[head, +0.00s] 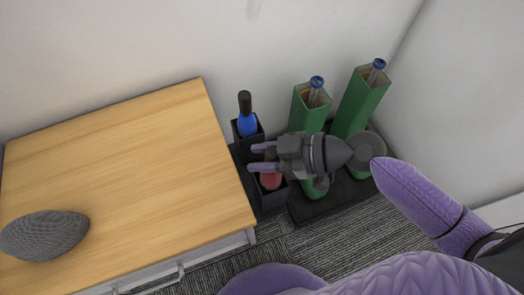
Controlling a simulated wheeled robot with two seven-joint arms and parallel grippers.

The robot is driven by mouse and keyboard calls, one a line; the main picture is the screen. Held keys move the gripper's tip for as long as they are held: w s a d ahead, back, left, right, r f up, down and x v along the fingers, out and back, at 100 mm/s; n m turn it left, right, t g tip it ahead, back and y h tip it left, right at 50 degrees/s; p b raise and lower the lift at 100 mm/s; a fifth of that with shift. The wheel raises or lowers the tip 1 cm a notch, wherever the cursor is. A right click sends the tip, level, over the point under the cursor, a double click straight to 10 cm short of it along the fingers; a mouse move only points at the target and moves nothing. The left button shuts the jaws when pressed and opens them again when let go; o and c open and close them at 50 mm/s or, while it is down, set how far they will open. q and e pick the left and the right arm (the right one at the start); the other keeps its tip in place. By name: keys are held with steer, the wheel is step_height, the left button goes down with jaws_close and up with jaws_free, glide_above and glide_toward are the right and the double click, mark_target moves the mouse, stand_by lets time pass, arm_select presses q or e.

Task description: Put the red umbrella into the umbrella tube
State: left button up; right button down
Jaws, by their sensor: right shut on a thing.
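The red umbrella (271,181) shows only as a patch of red just below my right gripper (259,158). The red part sits within the mouth of the near black tube (269,198), beside the wooden cabinet. My right gripper is over that tube, its two purple fingers pointing left, shut on the umbrella. The umbrella's handle is hard to make out against the dark tube, and its lower part is hidden inside. My left gripper is not in view.
A blue umbrella (247,126) with a black handle stands in the far black tube. Green tubes (361,103) holding blue-capped bottles (316,84) stand right of it near the wall. The wooden cabinet (135,150) carries a grey woven oval object (45,235).

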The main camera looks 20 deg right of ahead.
stand_by(0.3)
steer(key=shift+c, duration=1.4)
jaws_free()
